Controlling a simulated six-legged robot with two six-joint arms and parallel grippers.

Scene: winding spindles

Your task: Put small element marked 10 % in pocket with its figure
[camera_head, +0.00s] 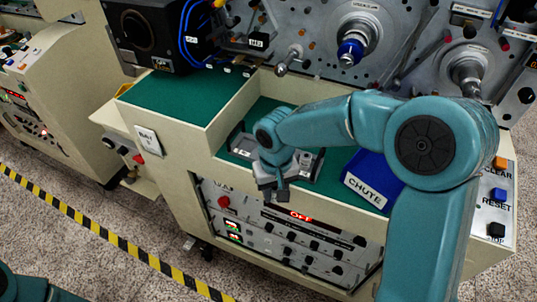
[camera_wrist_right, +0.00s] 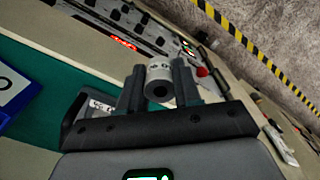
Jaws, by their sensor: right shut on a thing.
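My right gripper (camera_head: 273,193) is shut on a small grey cylinder in the right wrist view (camera_wrist_right: 159,80). The cylinder has a dark hole in its end and dark print on its side, too small to read surely. In the head view the gripper hides it. A grey pocketed tray (camera_head: 305,168) lies on the green bench top behind the gripper, partly covered by my right arm. Part of a dark holder with a white label (camera_wrist_right: 98,106) shows beside the left finger in the right wrist view. The pocket figures are not readable. My left gripper is out of view.
A blue CHUTE box (camera_head: 372,182) stands right of the tray. A cream raised ledge with a green top (camera_head: 180,105) is on the left. The winding panel with spindles (camera_head: 352,50) rises behind. A control panel (camera_head: 290,232) is on the bench front.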

